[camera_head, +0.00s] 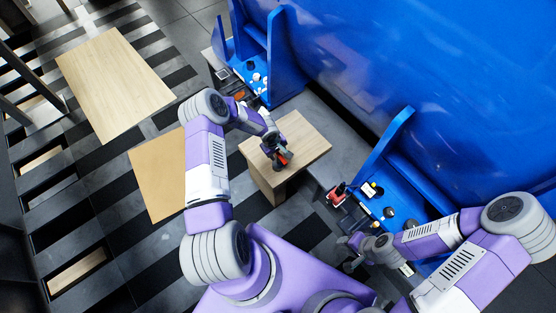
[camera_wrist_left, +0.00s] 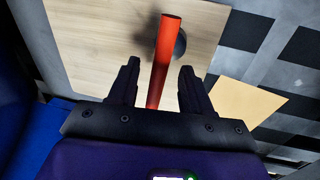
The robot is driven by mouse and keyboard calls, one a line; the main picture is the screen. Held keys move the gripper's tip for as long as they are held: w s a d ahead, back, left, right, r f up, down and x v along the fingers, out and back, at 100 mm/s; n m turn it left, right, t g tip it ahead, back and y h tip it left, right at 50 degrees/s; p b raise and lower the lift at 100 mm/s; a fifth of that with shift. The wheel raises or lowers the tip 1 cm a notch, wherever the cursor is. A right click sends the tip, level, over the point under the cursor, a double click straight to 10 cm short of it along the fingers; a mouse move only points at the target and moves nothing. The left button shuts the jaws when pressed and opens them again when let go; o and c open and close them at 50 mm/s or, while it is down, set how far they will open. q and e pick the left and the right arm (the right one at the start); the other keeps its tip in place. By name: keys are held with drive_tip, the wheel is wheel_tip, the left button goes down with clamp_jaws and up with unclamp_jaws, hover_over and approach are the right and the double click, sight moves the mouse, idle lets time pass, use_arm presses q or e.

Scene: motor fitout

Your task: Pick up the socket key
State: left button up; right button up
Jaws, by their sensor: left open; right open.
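The socket key appears to be the orange-red bar (camera_wrist_left: 164,58) in the left wrist view, with a dark part beside its far end. It shows as a small red shape (camera_head: 284,158) at the small wooden table (camera_head: 309,143) in the head view. My left gripper (camera_head: 277,160) is over that table. In the left wrist view my left gripper (camera_wrist_left: 160,68) is open, with the bar's near end between its fingers and a gap on each side. I cannot tell its height above the bar. My right gripper (camera_head: 348,252) is open and empty, at the lower right.
A blue workstation (camera_head: 366,170) with small parts and a red tool (camera_head: 339,191) stands near my right arm. Another blue station (camera_head: 256,55) stands farther back. A large wooden tabletop (camera_head: 114,83) and a tan panel (camera_head: 158,175) lie to the left. Striped floor lies between them.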

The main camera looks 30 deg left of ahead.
use_arm(q)
clamp_jaws()
idle(0.5)
